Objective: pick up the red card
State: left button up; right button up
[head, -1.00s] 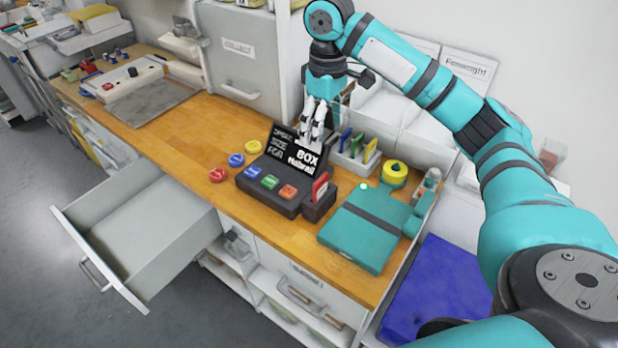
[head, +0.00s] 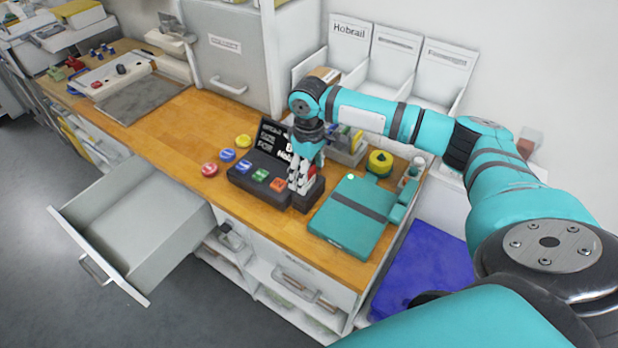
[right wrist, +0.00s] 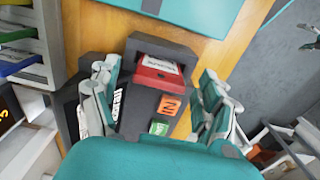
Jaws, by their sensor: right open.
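The red card (right wrist: 160,76) with a white label stands in a slot of a dark holder (right wrist: 172,48) beside the button console. My right gripper (right wrist: 159,72) is open, with one finger on each side of the card and space between them and it. In the head view my right gripper (head: 302,184) points down over the holder and hides most of the card. My left gripper is not in view.
The black console (head: 243,186) bears blue, green and orange buttons. A teal case (head: 345,228) lies just right of the holder. A rack of colored cards (head: 350,150) and a yellow-topped round thing (head: 380,162) stand behind. An open drawer (head: 135,225) juts out at left.

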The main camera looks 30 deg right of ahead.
jog(key=shift+f, duration=0.95)
jog(key=c, duration=1)
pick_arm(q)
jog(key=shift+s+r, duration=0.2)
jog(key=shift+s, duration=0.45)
pick_arm(e)
jog(key=shift+c, duration=0.3)
